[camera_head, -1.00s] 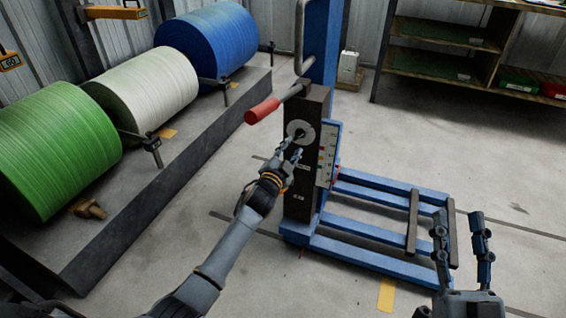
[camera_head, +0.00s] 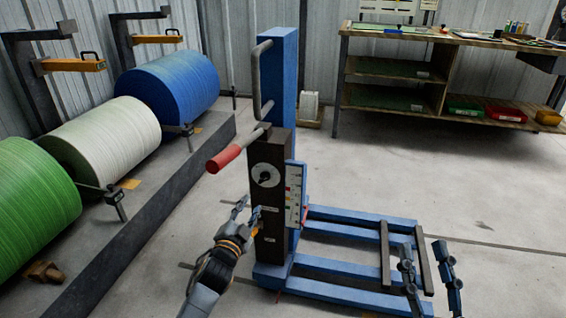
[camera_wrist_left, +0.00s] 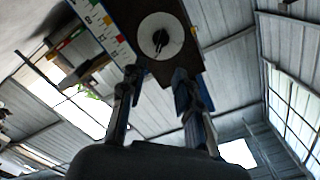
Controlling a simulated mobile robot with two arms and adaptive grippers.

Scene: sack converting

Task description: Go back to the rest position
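My left gripper (camera_head: 243,212) is beside the dark column (camera_head: 270,220) of a blue floor machine, below its round dial (camera_head: 265,175). In the left wrist view its two fingers (camera_wrist_left: 158,90) stand apart with nothing held between them. The dial (camera_wrist_left: 160,36) shows beyond the fingertips there. Whether a finger touches the column is hard to tell. My right gripper (camera_head: 428,268) is low at the right, over the ends of the machine's blue floor bars. Its fingers are apart and empty.
The machine has a red-gripped lever (camera_head: 224,158), a scale plate (camera_head: 295,192) and blue floor bars (camera_head: 340,268). Green (camera_head: 35,205), white (camera_head: 105,138) and blue (camera_head: 170,82) rolls lie on a plinth at left. A workbench (camera_head: 440,38) stands at the back right. Open floor lies before it.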

